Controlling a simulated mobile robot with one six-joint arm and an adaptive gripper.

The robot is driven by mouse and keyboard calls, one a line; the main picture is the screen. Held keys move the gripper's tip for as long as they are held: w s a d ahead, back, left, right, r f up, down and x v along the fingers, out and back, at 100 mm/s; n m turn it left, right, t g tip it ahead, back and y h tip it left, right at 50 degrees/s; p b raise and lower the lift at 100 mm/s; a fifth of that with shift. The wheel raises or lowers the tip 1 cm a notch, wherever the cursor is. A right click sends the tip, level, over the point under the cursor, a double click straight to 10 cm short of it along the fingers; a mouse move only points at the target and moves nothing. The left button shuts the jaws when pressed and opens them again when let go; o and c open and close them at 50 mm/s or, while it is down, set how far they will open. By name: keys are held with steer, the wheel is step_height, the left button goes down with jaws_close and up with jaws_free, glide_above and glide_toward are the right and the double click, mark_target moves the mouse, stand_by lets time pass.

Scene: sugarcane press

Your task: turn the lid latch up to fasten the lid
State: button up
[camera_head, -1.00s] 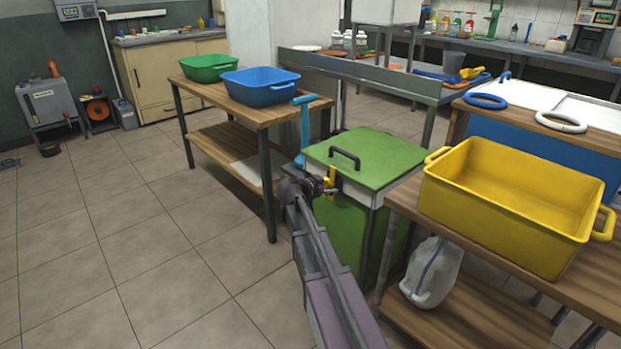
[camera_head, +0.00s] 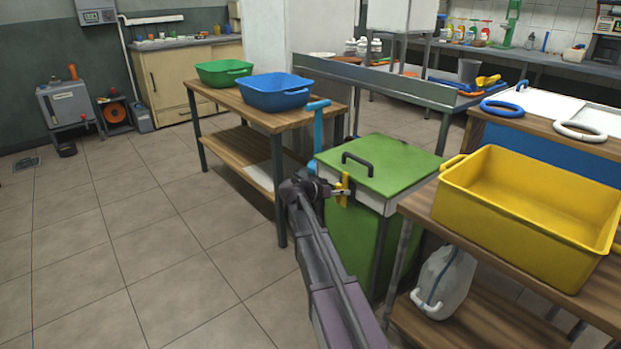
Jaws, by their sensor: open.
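The green lid (camera_head: 385,165) with a black handle (camera_head: 372,158) lies closed on the green press box (camera_head: 352,238), which has a white band under the lid. The yellow lid latch (camera_head: 344,183) stands roughly upright at the box's front, near the lid's left edge. My gripper (camera_head: 333,190) is open and right at the latch, its tips beside or around it. The picture is too small to tell whether they touch it. My gripper and arm hide part of the box front.
A wooden table with a yellow tub (camera_head: 530,262) stands close on the right, a white jug (camera_head: 440,283) below. A table with green and blue tubs (camera_head: 275,98) stands behind left.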

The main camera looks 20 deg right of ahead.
steer(key=n+g+b, duration=0.1)
steer(key=n, duration=0.1)
steer(key=n+g+h+b, duration=0.1)
steer(key=shift+f+n+h, duration=0.1)
steer(key=shift+n+h, duration=0.2)
steer(key=shift+n, duration=0.1)
steer(key=n+h+b, duration=0.1)
steer(key=n+b, duration=0.2)
steer(key=shift+n+g+h, duration=0.4)
steer(key=a+r+p, duration=0.1)
steer(key=a+p, duration=0.1)
steer(key=a, duration=1.2)
steer(key=s+a+r+n+y+p, duration=0.2)
steer(key=s+r+y+p, duration=0.9)
steer(key=p, duration=2.1)
steer(key=s+r, duration=0.6)
steer(key=r, duration=0.1)
steer(key=shift+s+a+r+p, duration=0.15)
steer(key=shift+a+r+p, duration=0.1)
steer(key=shift+r+p, duration=0.05)
steer(key=shift+s, duration=0.1)
